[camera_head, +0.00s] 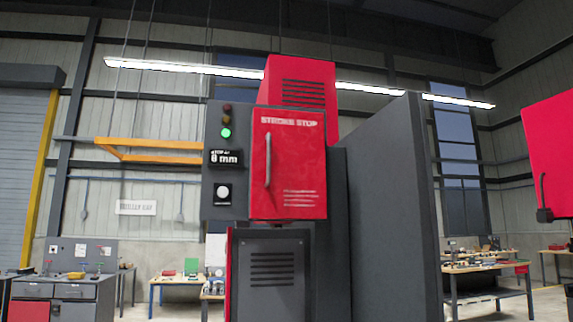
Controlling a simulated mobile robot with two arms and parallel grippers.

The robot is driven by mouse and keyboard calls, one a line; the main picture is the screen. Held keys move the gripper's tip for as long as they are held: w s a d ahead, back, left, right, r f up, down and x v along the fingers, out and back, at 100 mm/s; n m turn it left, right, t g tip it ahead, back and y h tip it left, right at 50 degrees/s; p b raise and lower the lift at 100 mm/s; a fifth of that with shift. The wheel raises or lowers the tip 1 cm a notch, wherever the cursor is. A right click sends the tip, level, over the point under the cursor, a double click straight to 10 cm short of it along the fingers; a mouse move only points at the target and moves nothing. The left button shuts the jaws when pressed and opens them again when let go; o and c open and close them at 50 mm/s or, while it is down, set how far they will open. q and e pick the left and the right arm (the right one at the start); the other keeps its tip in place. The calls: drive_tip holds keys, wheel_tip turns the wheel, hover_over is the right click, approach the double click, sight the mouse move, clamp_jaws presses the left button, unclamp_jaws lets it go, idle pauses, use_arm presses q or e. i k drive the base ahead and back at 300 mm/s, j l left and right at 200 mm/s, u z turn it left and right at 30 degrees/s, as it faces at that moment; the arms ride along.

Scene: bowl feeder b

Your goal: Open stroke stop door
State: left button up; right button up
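The stroke stop door (297,165) is a red panel with white "STROKE STOP" lettering on the front of a tall dark grey machine, near the middle of the view. It looks shut. Its vertical metal handle (268,160) is on the left side of the door. Neither of my grippers shows in this view.
A grey side panel (390,215) stands right of the door. A red cabinet part with a dark handle (550,160) is at the far right edge. Workbenches stand behind on both sides, with a grey cabinet (62,290) at lower left.

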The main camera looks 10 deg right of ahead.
sight(288, 167)
drive_tip(key=i+j+z, duration=0.15)
drive_tip(key=i+j, duration=0.2)
drive_tip(key=i+j+z, duration=0.15)
drive_tip(key=i+j, duration=0.15)
drive_tip(key=j, duration=0.25)
